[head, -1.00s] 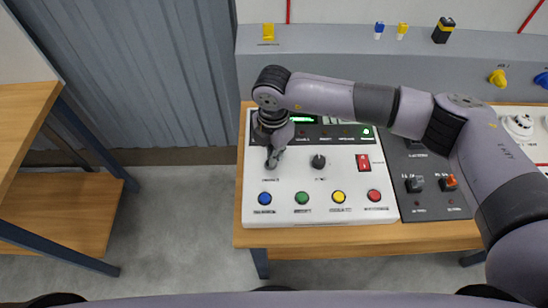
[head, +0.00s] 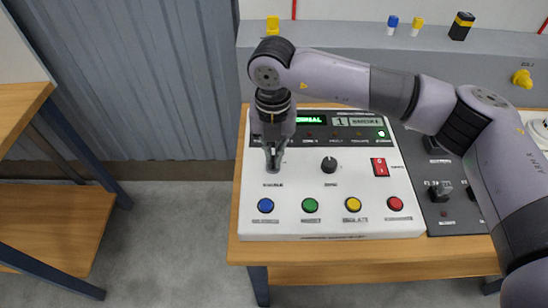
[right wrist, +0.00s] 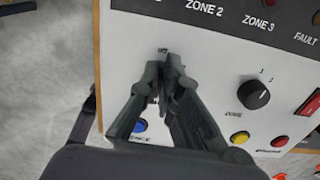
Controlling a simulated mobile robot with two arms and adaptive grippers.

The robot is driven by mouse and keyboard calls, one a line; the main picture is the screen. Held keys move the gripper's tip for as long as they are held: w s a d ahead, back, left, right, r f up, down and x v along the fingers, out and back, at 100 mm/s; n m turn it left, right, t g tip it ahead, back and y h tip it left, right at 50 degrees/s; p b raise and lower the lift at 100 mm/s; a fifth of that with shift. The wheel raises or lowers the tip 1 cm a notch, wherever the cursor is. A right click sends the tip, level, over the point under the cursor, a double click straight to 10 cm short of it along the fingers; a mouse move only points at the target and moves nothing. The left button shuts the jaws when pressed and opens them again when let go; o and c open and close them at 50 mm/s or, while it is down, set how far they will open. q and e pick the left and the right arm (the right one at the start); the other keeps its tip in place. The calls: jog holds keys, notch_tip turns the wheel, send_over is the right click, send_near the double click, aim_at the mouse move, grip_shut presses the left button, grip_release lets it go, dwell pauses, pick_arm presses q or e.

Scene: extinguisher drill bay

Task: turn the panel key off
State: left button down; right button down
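The white control panel (head: 300,222) lies on a wooden bench. My right gripper (head: 272,163) reaches down to its left part, above the blue button. In the right wrist view my right gripper (right wrist: 168,72) has its dark fingertips close together at the spot of the panel key, just above a printed label. The fingers appear shut on the key. They hide nearly all of it, so its turn angle cannot be read. The panel's green display (head: 309,119) is lit. My left gripper is not in view.
A black rotary knob (head: 329,165) and a red rocker switch (head: 380,167) sit right of the gripper. A row of blue (head: 265,205), green (head: 310,205), yellow (head: 353,204) and red (head: 395,203) buttons lies along the front. A dark switch panel (head: 440,190) adjoins on the right.

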jog(key=shift+r+n, duration=0.1)
jog(key=shift+n, duration=0.2)
jog(key=c, duration=1.8)
grip_release()
notch_tip(320, 180, up, 12)
